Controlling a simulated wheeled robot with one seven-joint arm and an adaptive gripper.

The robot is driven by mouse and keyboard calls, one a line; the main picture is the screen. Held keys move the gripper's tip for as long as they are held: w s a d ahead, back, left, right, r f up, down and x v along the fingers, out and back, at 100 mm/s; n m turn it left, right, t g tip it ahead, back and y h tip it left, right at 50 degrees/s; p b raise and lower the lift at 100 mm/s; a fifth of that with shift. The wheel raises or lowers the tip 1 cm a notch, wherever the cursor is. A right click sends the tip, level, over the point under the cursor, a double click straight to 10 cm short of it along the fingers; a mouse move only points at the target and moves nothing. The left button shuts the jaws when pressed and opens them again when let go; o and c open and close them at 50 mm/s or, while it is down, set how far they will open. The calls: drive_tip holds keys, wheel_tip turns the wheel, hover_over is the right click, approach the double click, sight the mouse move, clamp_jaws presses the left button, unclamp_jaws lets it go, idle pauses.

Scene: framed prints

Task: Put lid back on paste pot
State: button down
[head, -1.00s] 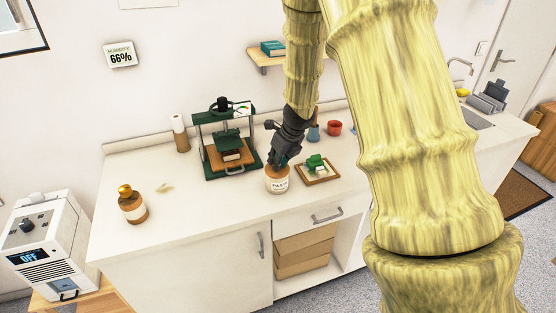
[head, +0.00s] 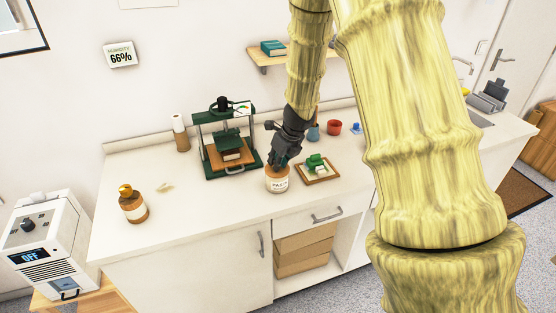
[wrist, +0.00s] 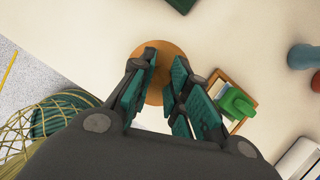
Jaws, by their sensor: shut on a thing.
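The part between the fingers is hidden, and the pot's body is hidden under the lid in the wrist view.
A green press (head: 228,150) stands behind left of the pot. A wooden tray (head: 325,178) with a green block sits close on the right. A brown bottle (head: 133,208) stands far left; a red cup (head: 334,128) is at the back.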

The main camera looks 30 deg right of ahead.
drive_tip(key=c, duration=0.8)
unclamp_jaws()
drive_tip(key=shift+r, duration=0.15)
drive_tip(key=shift+r+p, duration=3.4)
drive_tip(key=shift+p, duration=0.45)
clamp_jaws()
drive_tip(key=shift+f+b, duration=2.05)
drive_tip(key=shift+f, duration=0.7)
